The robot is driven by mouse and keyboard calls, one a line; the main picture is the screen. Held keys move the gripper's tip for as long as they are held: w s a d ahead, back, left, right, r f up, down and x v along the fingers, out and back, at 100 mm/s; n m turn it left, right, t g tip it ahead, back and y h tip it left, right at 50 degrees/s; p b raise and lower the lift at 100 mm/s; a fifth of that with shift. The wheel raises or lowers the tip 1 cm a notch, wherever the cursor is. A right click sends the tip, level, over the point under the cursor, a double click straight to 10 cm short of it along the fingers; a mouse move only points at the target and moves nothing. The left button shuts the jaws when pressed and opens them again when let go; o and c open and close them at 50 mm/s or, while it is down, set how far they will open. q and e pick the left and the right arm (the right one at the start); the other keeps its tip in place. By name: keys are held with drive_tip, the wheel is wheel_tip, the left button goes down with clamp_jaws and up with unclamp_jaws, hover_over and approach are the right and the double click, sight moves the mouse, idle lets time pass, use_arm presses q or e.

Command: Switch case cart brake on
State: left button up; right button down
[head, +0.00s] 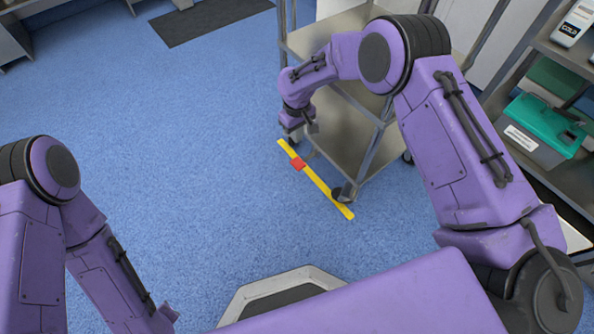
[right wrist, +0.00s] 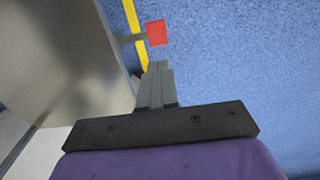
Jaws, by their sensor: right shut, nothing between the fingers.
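The case cart (head: 352,125) is a grey metal cart with shelves and posts, upper middle in the head view. My right gripper (head: 313,128) is shut and empty, above and near the red pedal. In the right wrist view, the shut fingers (right wrist: 158,68) point toward the red pedal (right wrist: 156,32), with a visible gap in the picture. The cart panel (right wrist: 75,60) is at left there. My left gripper is not in view.
The blue floor (head: 180,120) is open to the left of the cart. A shelf rack at right holds a grey bin with a green lid (head: 545,125). A dark mat (head: 210,18) lies at the back.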

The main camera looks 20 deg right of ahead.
sight(297, 164)
wheel_tip(297, 164, down, 13)
drive_tip(key=b, duration=0.6)
drive_tip(key=shift+f, duration=0.45)
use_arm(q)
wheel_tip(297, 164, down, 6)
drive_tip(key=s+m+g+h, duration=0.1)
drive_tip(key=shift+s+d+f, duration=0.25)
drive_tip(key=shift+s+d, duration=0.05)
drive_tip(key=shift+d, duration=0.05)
